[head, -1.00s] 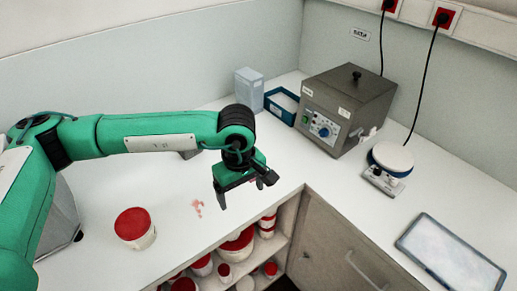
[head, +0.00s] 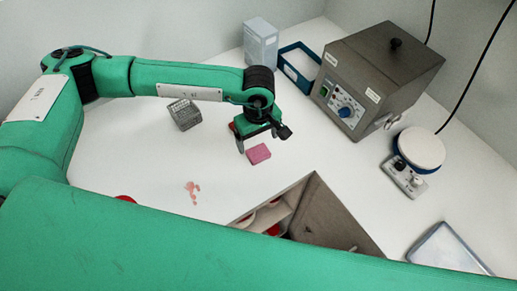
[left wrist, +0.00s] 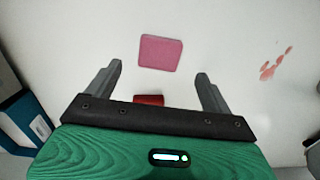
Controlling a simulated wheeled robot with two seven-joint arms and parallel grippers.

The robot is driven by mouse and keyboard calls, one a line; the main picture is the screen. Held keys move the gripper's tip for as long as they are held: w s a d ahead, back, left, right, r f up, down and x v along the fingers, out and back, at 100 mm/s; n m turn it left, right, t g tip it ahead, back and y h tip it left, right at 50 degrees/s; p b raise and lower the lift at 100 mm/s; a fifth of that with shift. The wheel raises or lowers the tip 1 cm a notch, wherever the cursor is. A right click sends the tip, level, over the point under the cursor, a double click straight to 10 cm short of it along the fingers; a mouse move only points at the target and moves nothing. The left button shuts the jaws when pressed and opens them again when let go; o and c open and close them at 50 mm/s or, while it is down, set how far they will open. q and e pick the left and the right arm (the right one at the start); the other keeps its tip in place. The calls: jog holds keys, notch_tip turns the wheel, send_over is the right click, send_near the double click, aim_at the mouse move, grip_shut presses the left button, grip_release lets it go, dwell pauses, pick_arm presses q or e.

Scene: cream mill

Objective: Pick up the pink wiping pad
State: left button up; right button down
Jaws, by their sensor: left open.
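The pink wiping pad (head: 258,154) lies flat on the white counter. In the left wrist view the pad (left wrist: 160,53) is whole and unobstructed, just beyond the fingertips and roughly centred between them. My left gripper (head: 262,143) hangs over the counter beside the pad in the head view. It also shows in the left wrist view (left wrist: 158,71), with its two fingers wide apart and nothing held. How high the fingertips are above the counter is hard to tell. My right gripper is not in view.
A red item (left wrist: 148,100) lies near the gripper, partly hidden. A reddish spill (head: 192,192) marks the counter. A grey rack (head: 184,114), blue tray (head: 286,72), metal heating box (head: 375,75) and white-topped stirrer (head: 420,149) stand around. An open shelf cabinet (head: 320,215) edges the counter.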

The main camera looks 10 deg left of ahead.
aim_at(258, 151)
pick_arm(q)
jog(key=shift+f, duration=0.5)
jog(key=shift+f+p, duration=0.3)
jog(key=shift+p, duration=0.2)
notch_tip(258, 151, down, 4)
jog(key=shift+w+a+p, duration=0.1)
jog(key=shift+p, duration=1.05)
jog(key=shift+f, duration=0.3)
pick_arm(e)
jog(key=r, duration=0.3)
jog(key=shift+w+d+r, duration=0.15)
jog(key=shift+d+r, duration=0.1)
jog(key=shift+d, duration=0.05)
pick_arm(q)
jog(key=shift+c, duration=0.9)
jog(key=c, duration=0.9)
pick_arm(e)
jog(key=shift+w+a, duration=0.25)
